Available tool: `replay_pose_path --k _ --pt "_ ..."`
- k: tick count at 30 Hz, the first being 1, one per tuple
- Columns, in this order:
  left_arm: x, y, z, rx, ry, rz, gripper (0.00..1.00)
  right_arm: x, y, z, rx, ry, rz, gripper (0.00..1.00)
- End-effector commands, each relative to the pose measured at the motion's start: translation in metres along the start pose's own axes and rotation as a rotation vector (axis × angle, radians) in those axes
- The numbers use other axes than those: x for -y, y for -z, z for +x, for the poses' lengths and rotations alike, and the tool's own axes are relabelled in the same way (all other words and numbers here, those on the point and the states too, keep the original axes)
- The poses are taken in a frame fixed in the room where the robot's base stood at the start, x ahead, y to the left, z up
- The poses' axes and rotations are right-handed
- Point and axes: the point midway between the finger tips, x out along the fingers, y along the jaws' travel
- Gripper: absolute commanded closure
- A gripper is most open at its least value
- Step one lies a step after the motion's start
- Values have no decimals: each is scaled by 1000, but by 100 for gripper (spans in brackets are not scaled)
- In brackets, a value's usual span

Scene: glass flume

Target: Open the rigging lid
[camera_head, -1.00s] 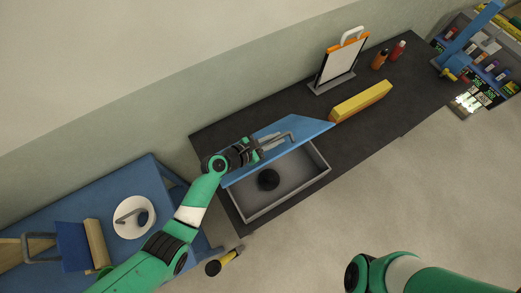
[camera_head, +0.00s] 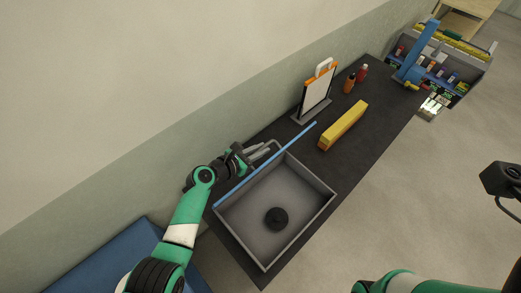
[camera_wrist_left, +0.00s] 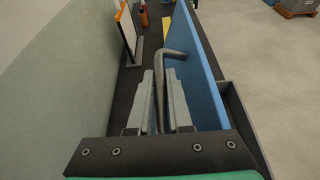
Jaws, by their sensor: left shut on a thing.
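The blue rigging lid (camera_head: 265,165) stands about upright along the wall-side edge of an open grey box (camera_head: 318,182), seen nearly edge-on in the head view. In the left wrist view its blue face (camera_wrist_left: 195,65) is on the right. My left gripper (camera_head: 262,152) is on the wall side of the lid, shut on its bent grey handle (camera_wrist_left: 175,53). The fingers (camera_wrist_left: 160,85) lie on either side of the handle bar. A dark round thing (camera_head: 276,218) lies inside the box. A dark part at the right edge may belong to my right gripper; no fingers show clearly.
The box is on a dark bench (camera_head: 385,120). A yellow block (camera_head: 343,126), a framed board on a stand (camera_head: 316,92), an orange bottle (camera_head: 349,84) and a red bottle (camera_head: 362,72) stand further along. The wall is close behind my left gripper.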

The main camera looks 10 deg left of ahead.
Motion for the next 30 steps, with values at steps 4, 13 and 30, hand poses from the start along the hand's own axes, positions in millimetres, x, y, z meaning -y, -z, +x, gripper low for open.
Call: replay_pose_path --k 4,13,30 --pt "1 5 0 -8 0 -1 100 0 0 0 0 0 0 50" --pt "1 3 0 -4 1 0 53 0 0 0 0 0 0 50" --pt "0 -3 -63 -2 -3 -1 53 0 26 29 0 0 0 50"
